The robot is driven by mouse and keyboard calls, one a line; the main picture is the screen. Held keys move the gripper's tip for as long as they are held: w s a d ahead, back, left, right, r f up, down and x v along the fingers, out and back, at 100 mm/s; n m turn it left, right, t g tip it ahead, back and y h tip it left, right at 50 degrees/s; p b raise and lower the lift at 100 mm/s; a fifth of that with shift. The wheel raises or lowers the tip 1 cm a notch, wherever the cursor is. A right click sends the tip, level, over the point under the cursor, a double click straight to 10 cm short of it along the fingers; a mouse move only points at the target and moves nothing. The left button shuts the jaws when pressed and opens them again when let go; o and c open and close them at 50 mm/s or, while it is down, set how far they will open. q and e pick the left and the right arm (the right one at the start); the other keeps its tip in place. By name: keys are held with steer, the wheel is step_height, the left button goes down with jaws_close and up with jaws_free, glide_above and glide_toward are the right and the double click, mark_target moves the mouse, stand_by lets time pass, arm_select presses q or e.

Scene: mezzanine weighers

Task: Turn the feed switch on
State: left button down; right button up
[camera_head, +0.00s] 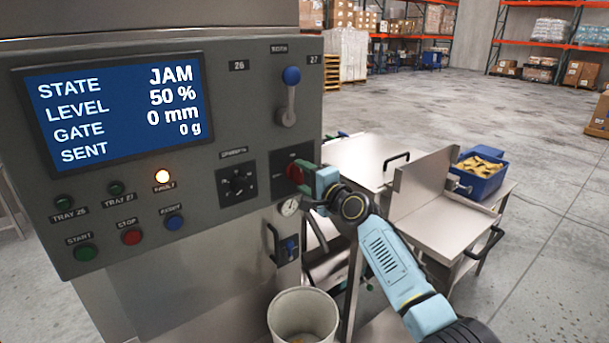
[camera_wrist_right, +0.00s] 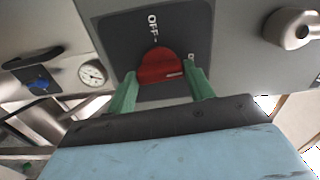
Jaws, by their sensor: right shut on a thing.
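The feed switch is a red rotary knob (camera_head: 295,173) on a dark plate at the right edge of the control panel. In the right wrist view the red knob (camera_wrist_right: 158,66) fills the space between the green fingers of my right gripper (camera_wrist_right: 161,77), which is shut on it. An OFF label (camera_wrist_right: 153,27) shows above the knob there. A second label beside the right finger is partly hidden. A short white mark on the knob points to the right in that view, towards this second label. In the head view my right gripper (camera_head: 309,182) covers part of the switch. My left gripper is not in view.
The screen (camera_head: 115,105) reads STATE JAM, LEVEL 50 %, GATE 0 mm, SENT 0 g. The FAULT lamp (camera_head: 162,177) glows orange. A blue-tipped lever (camera_head: 290,90) stands above the switch, a gauge (camera_head: 289,207) below. A bucket (camera_head: 303,315) stands low; a blue crate (camera_head: 481,180) lies right.

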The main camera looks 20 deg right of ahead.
steer(key=shift+m, duration=0.5)
steer(key=o, duration=1)
steer(key=shift+s, duration=0.1)
steer(key=v, duration=1.3)
steer(key=shift+s+p, duration=0.1)
steer(key=shift+p, duration=0.2)
